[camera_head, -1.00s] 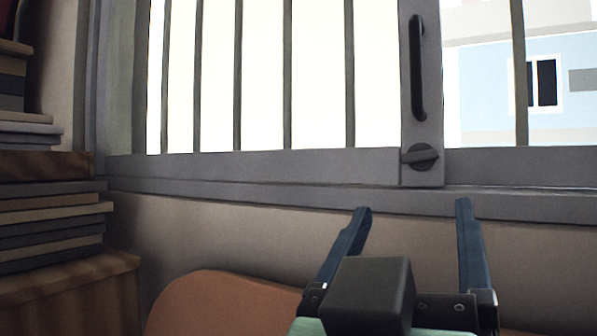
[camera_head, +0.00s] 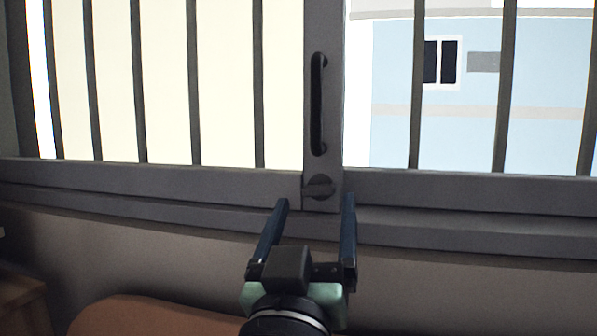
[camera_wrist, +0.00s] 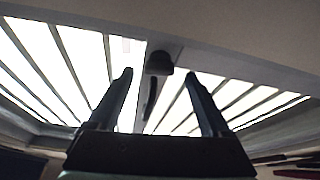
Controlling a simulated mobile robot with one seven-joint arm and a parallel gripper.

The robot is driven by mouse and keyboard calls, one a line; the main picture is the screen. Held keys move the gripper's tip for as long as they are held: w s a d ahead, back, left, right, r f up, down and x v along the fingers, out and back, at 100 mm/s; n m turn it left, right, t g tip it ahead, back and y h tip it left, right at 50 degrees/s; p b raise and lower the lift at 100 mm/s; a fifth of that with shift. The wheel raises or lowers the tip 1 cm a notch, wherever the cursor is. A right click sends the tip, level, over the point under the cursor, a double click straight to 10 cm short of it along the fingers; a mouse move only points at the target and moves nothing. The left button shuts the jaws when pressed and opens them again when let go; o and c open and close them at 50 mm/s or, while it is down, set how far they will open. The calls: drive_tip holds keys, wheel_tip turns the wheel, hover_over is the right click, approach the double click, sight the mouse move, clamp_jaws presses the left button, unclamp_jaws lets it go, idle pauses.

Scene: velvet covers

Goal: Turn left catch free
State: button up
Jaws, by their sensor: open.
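The catch (camera_head: 318,187) is a dark round knob with a raised grip lying about level, low on the grey upright (camera_head: 322,30) of the window frame. A long dark handle (camera_head: 317,105) is above it. My gripper (camera_head: 317,198) is open and empty, its two blue fingers pointing at the window, with the tips just below the catch and to either side of it in the picture. In the wrist view the catch (camera_wrist: 159,62) shows between the open fingers (camera_wrist: 157,75), with the handle (camera_wrist: 150,98) below it. I cannot tell whether any finger touches the catch.
Bars stand across the panes on both sides. The grey sill (camera_head: 450,225) runs below the window. A brown rounded shape (camera_head: 150,318), perhaps a chair back, is low at left. Part of a wooden piece (camera_head: 20,290) shows at the left edge.

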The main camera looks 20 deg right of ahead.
sight(317, 196)
drive_tip(key=shift+p+x, duration=0.5)
drive_tip(key=shift+x, duration=1.05)
drive_tip(key=shift+s, duration=0.1)
clamp_jaws()
drive_tip(key=m+b, duration=0.1)
drive_tip(key=b, duration=0.1)
drive_tip(key=shift+f+h+b, duration=0.25)
drive_tip(key=shift+h+b, duration=0.05)
drive_tip(key=shift+h, duration=0.1)
drive_tip(key=shift+r+m+g+b, duration=0.15)
drive_tip(key=shift+m+g+b, duration=0.15)
drive_tip(key=shift+m+b, duration=0.35)
unclamp_jaws()
drive_tip(key=shift+a+r, duration=0.1)
